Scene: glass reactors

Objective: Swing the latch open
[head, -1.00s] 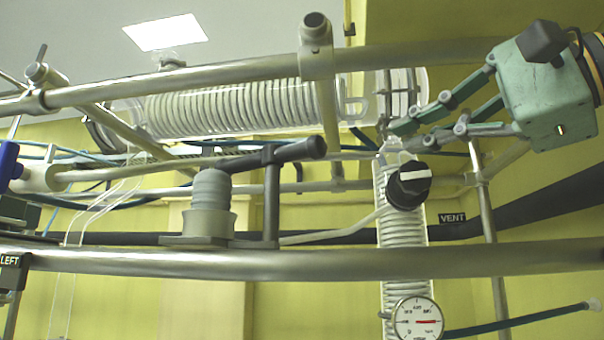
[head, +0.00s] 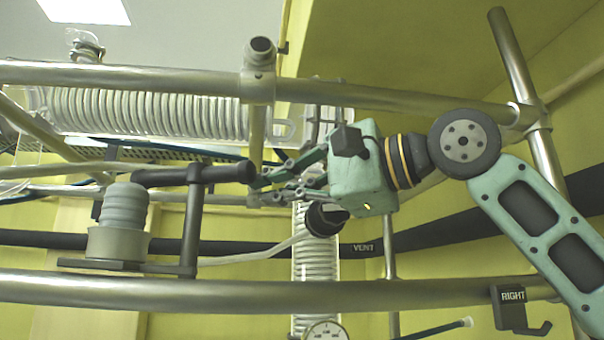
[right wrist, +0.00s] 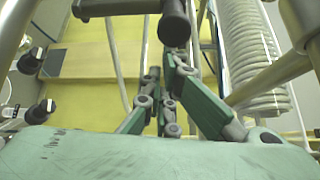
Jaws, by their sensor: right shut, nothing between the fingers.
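The latch is a dark bar (head: 205,175) with a thick rounded end, held on a dark upright post. It lies roughly level across the top of a grey ribbed plug (head: 124,207) seated in a grey collar. My right gripper (head: 257,191) is shut and empty, its fingertips close to the rounded end of the bar, at its right. In the right wrist view the rounded bar end (right wrist: 174,27) shows at the top, just beyond the gripper's fingertips (right wrist: 163,68). I cannot tell whether they touch. My left gripper is not in view.
A metal rail (head: 420,293) runs across the front, with a hook labelled RIGHT (head: 508,308). Another rail (head: 400,98) passes above my gripper. A glass coil condenser (head: 150,112) lies behind, and a black knob (head: 326,220) sits just below my gripper.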

